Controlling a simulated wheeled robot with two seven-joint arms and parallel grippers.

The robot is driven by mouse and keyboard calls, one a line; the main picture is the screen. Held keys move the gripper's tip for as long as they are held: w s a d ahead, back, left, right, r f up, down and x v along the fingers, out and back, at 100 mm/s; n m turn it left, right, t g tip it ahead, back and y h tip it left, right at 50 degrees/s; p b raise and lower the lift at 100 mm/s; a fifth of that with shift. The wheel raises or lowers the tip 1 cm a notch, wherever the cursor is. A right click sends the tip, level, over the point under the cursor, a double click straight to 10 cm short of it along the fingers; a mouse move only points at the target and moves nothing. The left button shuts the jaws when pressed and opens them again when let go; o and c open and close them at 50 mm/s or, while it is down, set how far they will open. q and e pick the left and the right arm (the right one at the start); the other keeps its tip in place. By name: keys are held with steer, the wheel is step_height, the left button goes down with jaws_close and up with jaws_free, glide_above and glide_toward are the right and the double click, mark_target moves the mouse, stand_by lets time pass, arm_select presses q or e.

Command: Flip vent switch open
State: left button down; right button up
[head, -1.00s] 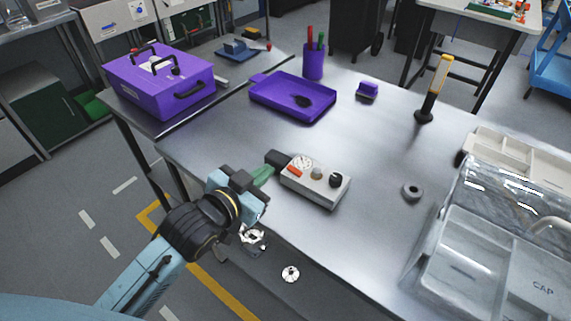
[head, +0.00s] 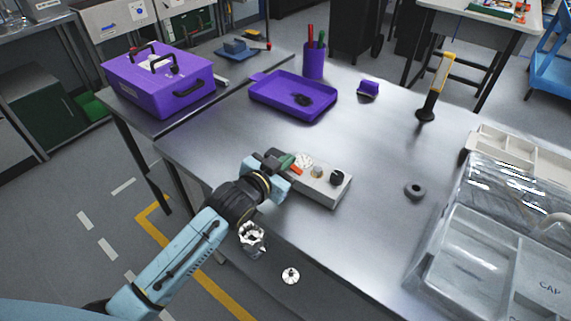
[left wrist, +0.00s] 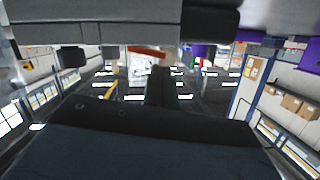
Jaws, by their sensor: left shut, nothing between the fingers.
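A light grey control box (head: 322,192) lies on the metal table. It has a round gauge, an orange-red switch lever (head: 297,169), a small knob (head: 317,172) and a black knob (head: 337,178) on top. The box also shows along the top of the left wrist view (left wrist: 100,20), with the orange-red lever hanging from it (left wrist: 147,52). My left gripper (head: 287,160) is shut and empty, its green fingertips beside the lever at the box's left end. I cannot tell whether they touch it. The fingers also show in the left wrist view (left wrist: 168,88). My right gripper is out of view.
A purple tray (head: 270,108), purple toolbox (head: 155,95) and purple pen cup (head: 314,62) stand behind. The table centre is clear.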

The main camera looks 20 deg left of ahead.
arm_select(q)
steer(key=shift+f, duration=0.15)
steer(key=shift+w+a+f+n+p, duration=0.1)
steer(key=shift+a+f+n+p, duration=0.2)
steer(key=shift+n+p, duration=0.4)
steer(key=shift+d+f, duration=0.1)
steer(key=shift+f, duration=0.05)
steer(key=r+p, duration=0.4)
steer(key=shift+w+a, duration=0.1)
steer(key=shift+a, duration=0.2)
steer(key=a+v, duration=0.1)
steer(key=v, duration=0.9)
steer(key=shift+p, duration=0.4)
steer(key=shift+w, duration=0.1)
